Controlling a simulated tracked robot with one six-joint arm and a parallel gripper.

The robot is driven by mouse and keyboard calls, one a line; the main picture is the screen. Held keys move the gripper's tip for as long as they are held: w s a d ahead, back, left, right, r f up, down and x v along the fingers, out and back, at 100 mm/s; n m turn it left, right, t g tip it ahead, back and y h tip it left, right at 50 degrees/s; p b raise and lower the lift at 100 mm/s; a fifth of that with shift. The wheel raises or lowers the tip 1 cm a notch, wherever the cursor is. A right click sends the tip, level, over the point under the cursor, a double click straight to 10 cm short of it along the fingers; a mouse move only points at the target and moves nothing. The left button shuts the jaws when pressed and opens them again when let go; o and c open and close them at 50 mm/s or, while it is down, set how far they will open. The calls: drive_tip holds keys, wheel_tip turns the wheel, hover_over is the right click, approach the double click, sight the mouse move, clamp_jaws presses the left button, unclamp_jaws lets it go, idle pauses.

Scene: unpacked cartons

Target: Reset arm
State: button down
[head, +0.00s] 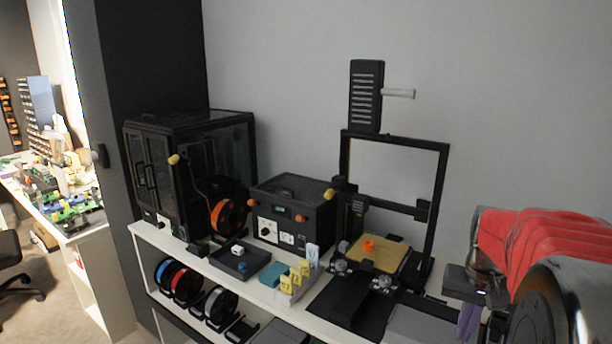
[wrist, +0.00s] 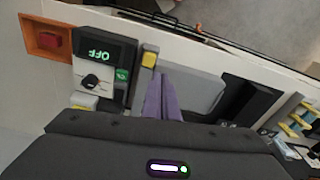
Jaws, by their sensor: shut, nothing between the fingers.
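My gripper (wrist: 162,88) shows in the wrist view as two purple fingers closed together, with nothing between them. It also shows in the head view (head: 468,318) at the lower right, partly cut off, hanging from my red-sleeved arm. The fingers point towards a grey block beside a control panel (wrist: 92,80) with a display reading OFF. I cannot tell whether they touch anything.
A white shelf (head: 196,262) holds a black enclosure (head: 150,165), a control box (head: 290,210), an open-frame printer (head: 440,180) with an orange piece (head: 369,245) on its bed, and a dark tray (head: 240,260). The wrist view shows a red button (wrist: 52,40) in an orange housing.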

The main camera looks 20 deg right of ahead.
drive_tip(key=s+a+r+n+t, duration=0.1)
drive_tip(key=s+a+n, duration=0.1)
drive_tip(key=a, duration=0.8)
drive_tip(key=s+a+r+n+t, duration=0.2)
drive_tip(key=a+n, duration=0.1)
drive_tip(key=a, duration=0.7)
drive_tip(key=s+a+r+n+t, duration=0.1)
drive_tip(key=s+a+n, duration=0.1)
drive_tip(key=a, duration=0.8)
drive_tip(key=shift+s+r+n+t+y, duration=0.15)
drive_tip(key=shift+s+n+t+y, duration=0.25)
drive_tip(key=shift+n, duration=0.2)
